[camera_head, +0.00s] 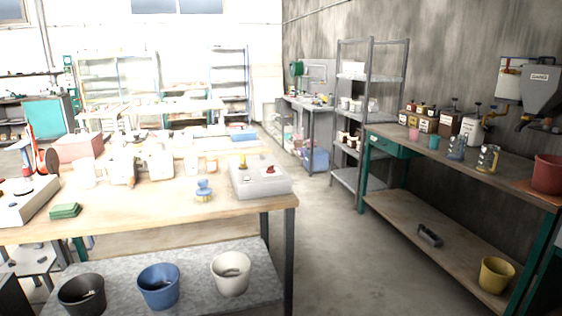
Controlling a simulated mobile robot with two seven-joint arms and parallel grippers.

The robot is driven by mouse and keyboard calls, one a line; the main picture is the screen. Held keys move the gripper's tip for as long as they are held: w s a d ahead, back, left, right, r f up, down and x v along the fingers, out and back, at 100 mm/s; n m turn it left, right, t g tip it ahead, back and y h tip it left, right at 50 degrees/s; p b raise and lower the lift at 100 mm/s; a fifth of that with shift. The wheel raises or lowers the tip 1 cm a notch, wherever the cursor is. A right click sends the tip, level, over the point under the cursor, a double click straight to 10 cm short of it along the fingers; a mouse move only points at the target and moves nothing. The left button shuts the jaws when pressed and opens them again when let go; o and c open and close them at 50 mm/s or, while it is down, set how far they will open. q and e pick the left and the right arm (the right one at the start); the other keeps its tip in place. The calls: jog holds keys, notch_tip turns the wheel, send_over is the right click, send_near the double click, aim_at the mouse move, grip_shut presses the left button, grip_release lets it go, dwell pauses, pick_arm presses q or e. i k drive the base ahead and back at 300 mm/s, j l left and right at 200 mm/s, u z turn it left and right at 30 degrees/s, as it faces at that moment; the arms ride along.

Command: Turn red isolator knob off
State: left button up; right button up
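A grey box (262,184) sits at the right end of the wooden workbench (150,208). On its top is a small red knob (270,170), with a small yellow part (243,162) to its left. The knob is too small to tell which way it is turned. I cannot tell for sure that it is the isolator knob. Neither of my grippers shows in the head view.
A blue object (204,190) and green pads (65,211) lie on the workbench. Three buckets, black (82,294), blue (159,286) and white (231,273), stand on its lower shelf. Open floor (330,235) separates it from the right-hand bench (425,148).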

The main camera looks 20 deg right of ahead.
aim_at(269, 170)
jog(key=i+l, duration=0.15)
jog(key=l, duration=0.2)
jog(key=i+l, duration=0.15)
jog(key=l, duration=0.2)
jog(key=i+l, duration=0.1)
jog(key=l, duration=0.3)
jog(key=z, duration=0.05)
